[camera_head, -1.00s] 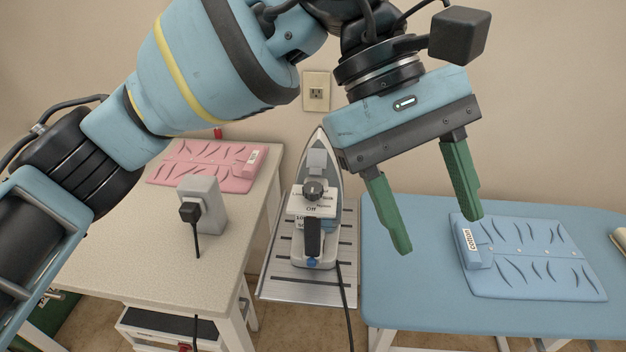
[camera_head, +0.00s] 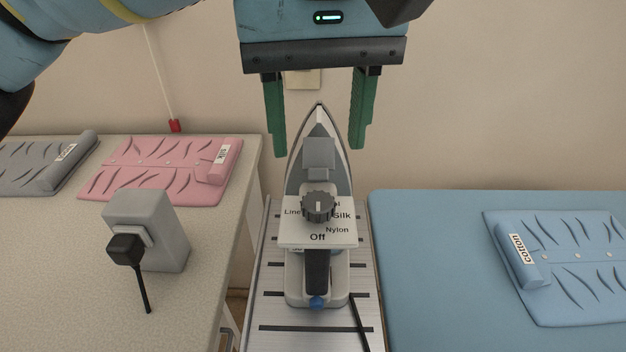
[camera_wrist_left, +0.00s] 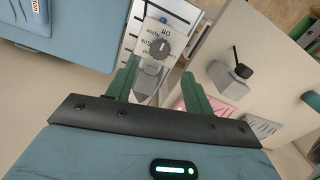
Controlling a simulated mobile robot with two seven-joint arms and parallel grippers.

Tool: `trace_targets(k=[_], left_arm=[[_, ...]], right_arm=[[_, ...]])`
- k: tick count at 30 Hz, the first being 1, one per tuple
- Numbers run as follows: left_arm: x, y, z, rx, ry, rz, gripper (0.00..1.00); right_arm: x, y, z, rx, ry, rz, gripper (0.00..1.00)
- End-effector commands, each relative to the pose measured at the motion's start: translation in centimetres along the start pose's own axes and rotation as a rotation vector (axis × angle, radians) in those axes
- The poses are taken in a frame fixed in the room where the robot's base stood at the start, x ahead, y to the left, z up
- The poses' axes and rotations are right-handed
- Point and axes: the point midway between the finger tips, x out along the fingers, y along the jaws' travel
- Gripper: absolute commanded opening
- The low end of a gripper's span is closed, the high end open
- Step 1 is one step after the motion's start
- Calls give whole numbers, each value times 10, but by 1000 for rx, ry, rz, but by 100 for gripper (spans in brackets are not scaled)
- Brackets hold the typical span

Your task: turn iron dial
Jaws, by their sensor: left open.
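The grey and white iron (camera_head: 320,165) rests on a slatted metal stand between two tables, its tip pointing toward the wall. Its round dark dial (camera_head: 317,206) sits on a white plate marked Off, Nylon, Silk and a partly covered "Line" label. The dial also shows in the left wrist view (camera_wrist_left: 160,48), beyond the fingertips. My left gripper (camera_head: 318,150) is open and empty, its two green fingers above the iron's front part and spread to either side of it. The fingers also show in the left wrist view (camera_wrist_left: 157,75). My right gripper is not in view.
The metal stand (camera_head: 275,312) has a black cord on it. On the left table are a grey socket block with a black plug (camera_head: 127,249), a pink folded cloth (camera_head: 150,168) and a grey one (camera_head: 40,165). A blue cloth labelled cotton (camera_head: 565,265) lies on the blue right table (camera_head: 430,290).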

Motion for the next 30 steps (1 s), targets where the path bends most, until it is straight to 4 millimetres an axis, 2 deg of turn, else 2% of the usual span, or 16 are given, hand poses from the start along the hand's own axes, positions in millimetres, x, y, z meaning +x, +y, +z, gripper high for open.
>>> trace_targets(k=[5, 9, 18, 29, 30], left_arm=[[16, 0, 0, 0, -2, -1, 52], [37, 0, 0, -1, -2, -1, 52], [72, 0, 0, -1, -2, 0, 52], [78, 0, 0, -1, -2, 1, 52], [78, 0, 0, -1, -2, 1, 50]], right_arm=[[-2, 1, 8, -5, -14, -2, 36], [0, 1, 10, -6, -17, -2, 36], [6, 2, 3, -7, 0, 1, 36], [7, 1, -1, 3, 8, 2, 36], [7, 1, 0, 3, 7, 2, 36]])
